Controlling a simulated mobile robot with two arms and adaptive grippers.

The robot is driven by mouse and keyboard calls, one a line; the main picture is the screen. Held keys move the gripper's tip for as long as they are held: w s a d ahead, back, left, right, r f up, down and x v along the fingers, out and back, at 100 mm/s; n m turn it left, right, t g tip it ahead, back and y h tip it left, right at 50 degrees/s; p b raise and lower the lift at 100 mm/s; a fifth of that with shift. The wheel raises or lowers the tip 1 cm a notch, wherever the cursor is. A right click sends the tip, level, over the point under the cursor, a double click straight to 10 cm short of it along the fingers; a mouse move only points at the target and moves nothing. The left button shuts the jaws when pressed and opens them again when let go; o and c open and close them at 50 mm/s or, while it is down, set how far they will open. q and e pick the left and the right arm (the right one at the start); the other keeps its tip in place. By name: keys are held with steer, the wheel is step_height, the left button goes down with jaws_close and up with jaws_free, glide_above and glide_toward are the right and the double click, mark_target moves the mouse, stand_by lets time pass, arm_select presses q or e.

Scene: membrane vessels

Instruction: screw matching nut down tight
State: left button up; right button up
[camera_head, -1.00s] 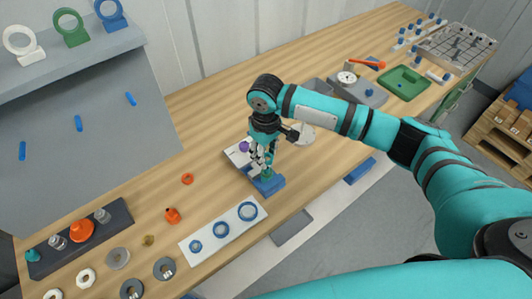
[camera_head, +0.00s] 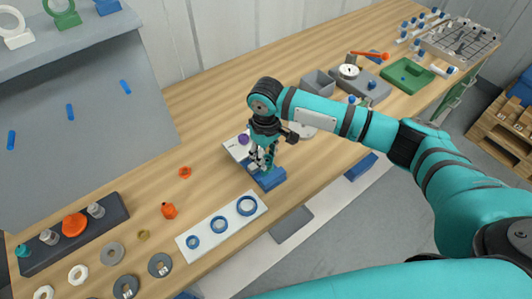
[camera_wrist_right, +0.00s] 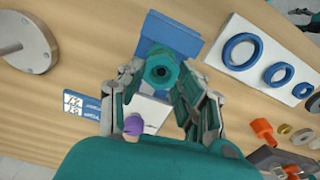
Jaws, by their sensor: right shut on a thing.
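A teal nut (camera_wrist_right: 162,68) with a round hole sits over a blue block (camera_wrist_right: 172,35) in the right wrist view. My right gripper (camera_wrist_right: 160,78) is shut on the nut, one finger on each side. In the head view my right gripper (camera_head: 261,157) reaches down onto the blue block (camera_head: 270,180) at the table's front edge. The fingers mostly hide the nut there, and any thread under it is hidden. My left gripper is not in view.
A white plate with a purple knob (camera_wrist_right: 133,124) lies close beside the gripper. A white board (camera_head: 205,237) with blue rings lies to the left. An orange fitting (camera_head: 169,211) and an orange ring (camera_head: 185,172) lie loose. A dark rack (camera_head: 112,212) stands further left.

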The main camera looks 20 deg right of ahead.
steer(key=o, duration=0.9)
step_height(320, 180, up, 12)
stand_by(0.3)
